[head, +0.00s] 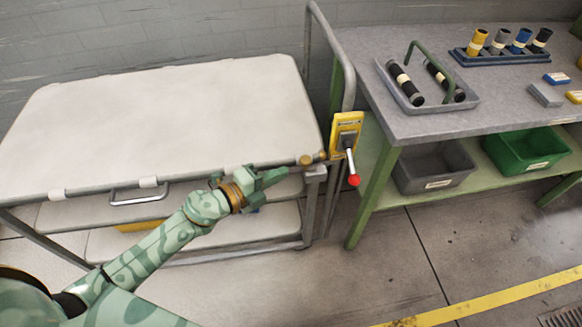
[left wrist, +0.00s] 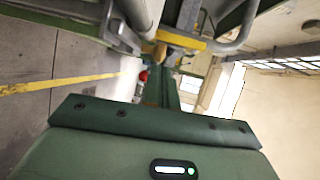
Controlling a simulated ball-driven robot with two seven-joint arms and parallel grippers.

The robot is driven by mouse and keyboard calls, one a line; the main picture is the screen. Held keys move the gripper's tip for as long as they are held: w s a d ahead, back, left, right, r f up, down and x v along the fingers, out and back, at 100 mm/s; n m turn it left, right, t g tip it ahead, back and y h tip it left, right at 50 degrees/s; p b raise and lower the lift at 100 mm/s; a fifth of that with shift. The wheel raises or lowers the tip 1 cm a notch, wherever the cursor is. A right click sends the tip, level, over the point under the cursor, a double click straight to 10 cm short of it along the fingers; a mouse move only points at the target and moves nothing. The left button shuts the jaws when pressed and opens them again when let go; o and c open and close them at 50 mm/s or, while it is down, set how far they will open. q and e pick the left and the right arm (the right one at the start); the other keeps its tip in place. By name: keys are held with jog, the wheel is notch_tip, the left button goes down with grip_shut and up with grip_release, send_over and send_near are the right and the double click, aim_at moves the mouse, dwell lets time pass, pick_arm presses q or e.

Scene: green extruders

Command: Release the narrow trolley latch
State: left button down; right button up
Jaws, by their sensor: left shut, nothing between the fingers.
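The trolley (head: 190,110) has a pale top and a grey tube frame, and stands against the wall at the left. At its right end, by the upright handle, is a yellow latch plate (head: 345,124) with a short lever hanging down to a red knob (head: 354,180). A brass-coloured knob (head: 306,160) sits just left of the plate. My left gripper (head: 280,176) is shut and empty, left of the latch and apart from the red knob. In the left wrist view the yellow plate (left wrist: 181,40) and red knob (left wrist: 143,76) show beyond my gripper.
A green-legged workbench (head: 480,85) stands close at the right, with a grey tray (head: 400,97) and a rack of cylinders (head: 500,54) on top. Grey (head: 435,180) and green (head: 527,163) bins sit on its shelf. The floor in front is clear, with a yellow line (head: 490,302).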

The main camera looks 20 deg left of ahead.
aim_at(301, 164)
pick_arm(q)
jog(key=x, duration=0.4)
jog(key=shift+f, duration=0.1)
jog(key=shift+w, duration=0.1)
